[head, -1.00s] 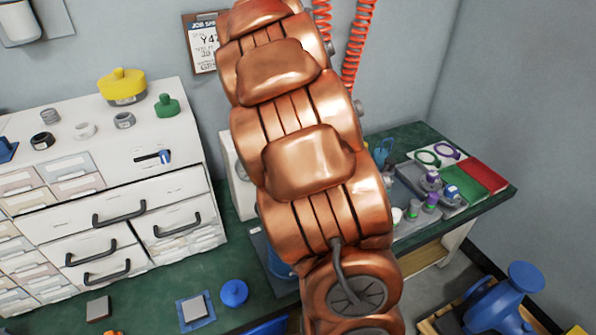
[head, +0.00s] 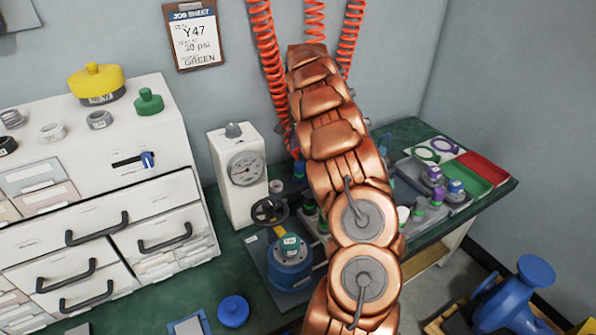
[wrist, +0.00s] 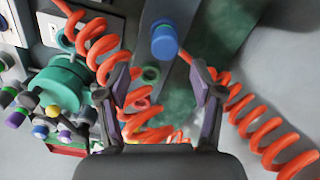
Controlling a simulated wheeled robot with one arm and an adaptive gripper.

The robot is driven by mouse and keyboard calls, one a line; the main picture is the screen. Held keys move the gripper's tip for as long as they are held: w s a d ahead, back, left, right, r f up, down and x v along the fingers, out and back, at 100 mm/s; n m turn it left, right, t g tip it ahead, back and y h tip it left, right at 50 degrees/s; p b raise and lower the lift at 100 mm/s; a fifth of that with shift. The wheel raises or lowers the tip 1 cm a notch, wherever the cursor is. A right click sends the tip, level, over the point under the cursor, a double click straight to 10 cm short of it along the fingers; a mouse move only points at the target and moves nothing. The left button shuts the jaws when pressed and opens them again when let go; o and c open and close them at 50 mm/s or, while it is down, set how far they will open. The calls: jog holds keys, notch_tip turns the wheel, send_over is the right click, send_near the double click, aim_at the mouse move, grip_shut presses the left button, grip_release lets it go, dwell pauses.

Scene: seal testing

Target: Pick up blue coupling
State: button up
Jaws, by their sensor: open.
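In the wrist view a blue coupling (wrist: 164,42) stands at the top centre, against a grey strip, beyond the fingertips. My gripper (wrist: 160,90) is open, with its two dark fingers spread wide and purple inner pads showing. The coupling is apart from the fingers and not between them. Orange coiled hose shows between and around the fingers.
Orange coiled hoses (head: 264,60) hang by the wall around my arm. A white gauge stand (head: 228,180) and a blue round fixture (head: 289,265) stand left of my arm. A grey tray (head: 455,203) with several coloured couplings lies right. A teal cylinder (wrist: 65,82) stands left in the wrist view.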

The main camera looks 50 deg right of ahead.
aim_at(300, 163)
jog(key=shift+w+a+f, duration=0.1)
jog(key=shift+w+f, duration=0.05)
jog(key=shift+f, duration=1.6)
jog(key=shift+w+a+f, duration=0.1)
jog(key=shift+w+f, duration=0.05)
jog(key=shift+f, duration=1.55)
jog(key=shift+c, duration=0.3)
grip_shut()
